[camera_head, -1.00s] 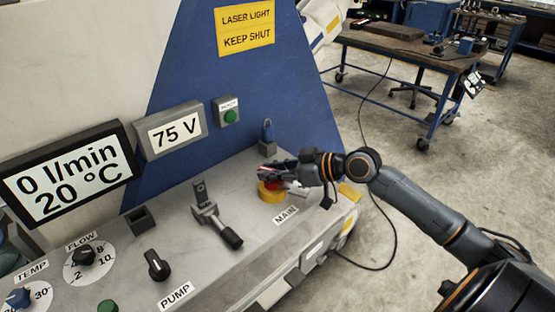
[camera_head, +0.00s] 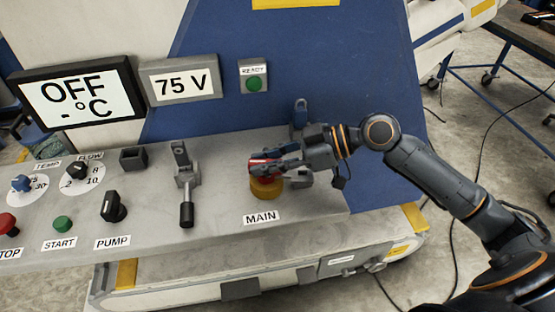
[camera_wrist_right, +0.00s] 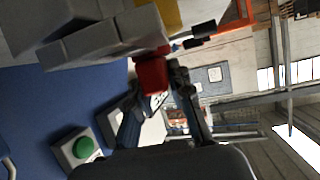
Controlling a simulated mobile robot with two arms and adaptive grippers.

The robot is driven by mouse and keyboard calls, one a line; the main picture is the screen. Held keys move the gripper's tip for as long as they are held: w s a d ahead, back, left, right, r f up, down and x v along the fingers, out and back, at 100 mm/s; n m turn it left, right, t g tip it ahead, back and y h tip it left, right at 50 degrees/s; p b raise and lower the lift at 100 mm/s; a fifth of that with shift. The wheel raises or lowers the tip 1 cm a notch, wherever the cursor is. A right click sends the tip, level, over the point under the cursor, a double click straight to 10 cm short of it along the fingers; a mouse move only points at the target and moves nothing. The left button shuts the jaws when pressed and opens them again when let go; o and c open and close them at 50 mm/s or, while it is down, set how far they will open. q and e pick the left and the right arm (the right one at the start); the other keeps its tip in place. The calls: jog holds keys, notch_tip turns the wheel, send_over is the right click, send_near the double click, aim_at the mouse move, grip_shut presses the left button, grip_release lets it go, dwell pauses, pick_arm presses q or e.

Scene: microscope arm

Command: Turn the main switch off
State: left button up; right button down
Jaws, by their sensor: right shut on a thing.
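The main switch (camera_head: 266,188) has a yellow round base and a red handle, behind the MAIN label (camera_head: 261,218) at the right part of the grey panel. My right gripper (camera_head: 262,164) comes in from the right and is shut on the red handle. In the right wrist view the red handle (camera_wrist_right: 152,74) sits between the two fingertips. The fingers hide part of the handle in the head view. The display (camera_head: 80,100) reads OFF and - °C. My left gripper is not in view.
A lever (camera_head: 186,190), the pump knob (camera_head: 114,206), a green start button (camera_head: 63,223) and a red stop button (camera_head: 8,223) are left of the switch. A 75 V display (camera_head: 181,83) is above.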

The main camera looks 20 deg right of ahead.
jog(key=shift+n+g+y+b, duration=0.4)
jog(key=shift+n+g+b, duration=0.5)
jog(key=shift+n+g, duration=0.4)
jog(key=shift+g, duration=0.3)
jog(key=c, duration=1.2)
grip_release()
jog(key=v, duration=1.2)
